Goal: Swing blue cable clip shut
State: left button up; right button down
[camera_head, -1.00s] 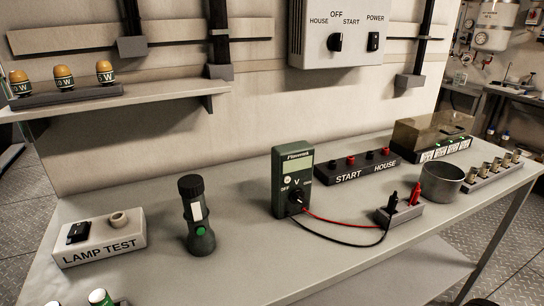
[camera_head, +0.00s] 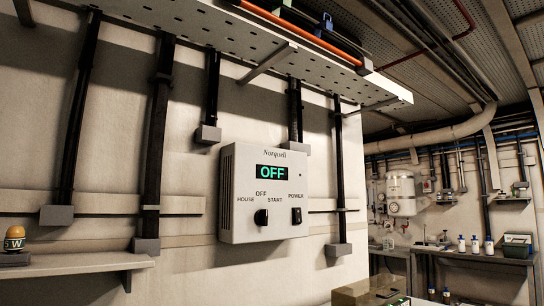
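A small blue clip (camera_head: 326,22) stands up at the edge of the perforated cable tray (camera_head: 215,38), high in the picture. It is beside the orange cable (camera_head: 300,35) that runs along the tray. It looks raised rather than closed over the cable, but it is too small to be sure. Neither of my grippers is in view.
A grey control box (camera_head: 264,192) reading OFF hangs on the wall below the tray. Dark vertical conduits (camera_head: 158,140) run up the wall. A shelf (camera_head: 75,265) with an orange-topped lamp (camera_head: 14,239) is at the lower left. Pipes and a white tank (camera_head: 401,193) are farther right.

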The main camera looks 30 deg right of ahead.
aim_at(326, 24)
jog(key=k+l+z, duration=0.25)
jog(key=k+z, duration=0.15)
jog(key=k+l+z, duration=0.4)
